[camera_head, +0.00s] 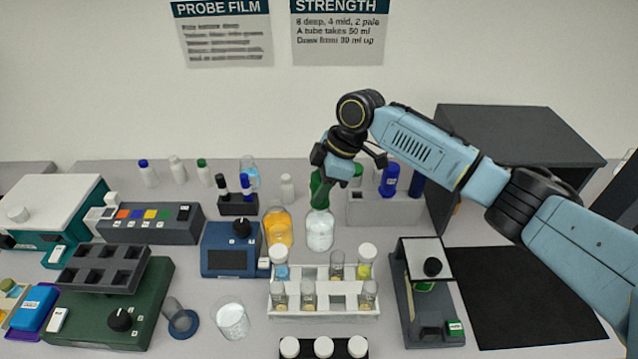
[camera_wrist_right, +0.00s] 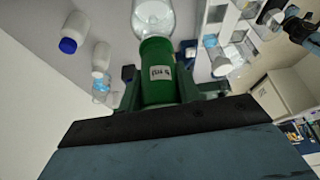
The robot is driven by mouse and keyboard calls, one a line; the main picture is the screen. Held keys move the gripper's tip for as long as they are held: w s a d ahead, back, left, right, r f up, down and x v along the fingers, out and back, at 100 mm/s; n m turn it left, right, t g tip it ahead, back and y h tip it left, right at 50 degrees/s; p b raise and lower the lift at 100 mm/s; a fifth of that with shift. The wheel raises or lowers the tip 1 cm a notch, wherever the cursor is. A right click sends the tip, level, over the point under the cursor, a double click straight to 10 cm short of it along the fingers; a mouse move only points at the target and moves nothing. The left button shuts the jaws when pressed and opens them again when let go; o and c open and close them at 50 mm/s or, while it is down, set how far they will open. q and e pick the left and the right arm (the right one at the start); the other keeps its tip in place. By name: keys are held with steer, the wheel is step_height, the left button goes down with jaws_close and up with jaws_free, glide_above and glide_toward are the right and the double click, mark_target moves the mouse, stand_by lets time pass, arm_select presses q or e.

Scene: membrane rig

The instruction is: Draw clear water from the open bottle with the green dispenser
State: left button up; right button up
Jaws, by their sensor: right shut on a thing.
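My right gripper (camera_head: 336,165) is shut on the green dispenser (camera_head: 319,190), which stands upright over a bottle of clear liquid (camera_head: 320,232). In the right wrist view the green dispenser (camera_wrist_right: 157,75) with a small label sits between the fingers. The clear bottle (camera_wrist_right: 153,17) shows just beyond its end. The dispenser's lower end is at the bottle's mouth; I cannot tell how far inside it reaches.
A bottle of orange liquid (camera_head: 278,230) stands close left of the clear one. A white rack (camera_head: 322,302) with several tubes is in front. A grey holder (camera_head: 380,210) with blue-topped tools is behind right. A black mat (camera_head: 520,300) lies bare at right.

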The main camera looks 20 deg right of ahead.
steer(key=shift+f, duration=0.7)
steer(key=shift+r+p, duration=0.45)
steer(key=shift+r, duration=0.2)
step_height(320, 180, up, 7)
steer(key=p, duration=0.7)
steer(key=shift+r, duration=0.1)
steer(key=shift+r+p, duration=0.35)
steer(key=shift+r, duration=0.95)
